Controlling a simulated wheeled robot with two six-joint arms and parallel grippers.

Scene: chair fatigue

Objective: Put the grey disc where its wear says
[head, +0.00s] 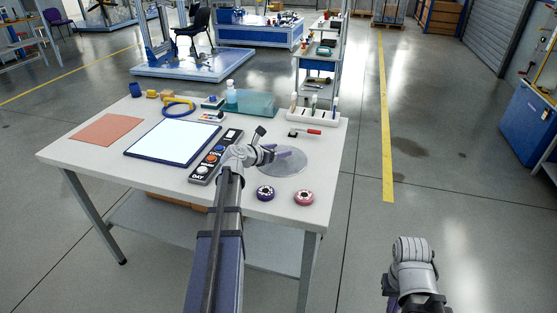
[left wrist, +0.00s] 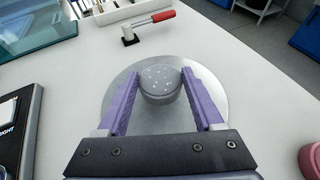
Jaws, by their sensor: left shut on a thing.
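The grey disc (left wrist: 161,78), a short round puck with pale specks on its top, is between the purple fingers of my left gripper (left wrist: 160,88) in the left wrist view. The fingers are shut on its sides. A flat round metal plate (left wrist: 120,98) lies beneath it on the table; I cannot tell whether the disc touches it. In the head view my left gripper (head: 285,153) is over this plate (head: 285,167), and the disc is not clear there. My right arm shows at the lower right, off the table; its fingers cannot be made out.
A dark purple disc (head: 265,193) and a pink-red disc (head: 303,197) lie at the table's front edge. A button panel (head: 216,157), a white framed pad (head: 172,142) and an orange mat (head: 106,130) are left. A red-handled clamp (head: 305,132), teal bin (head: 257,104) and white rack (head: 312,116) stand behind.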

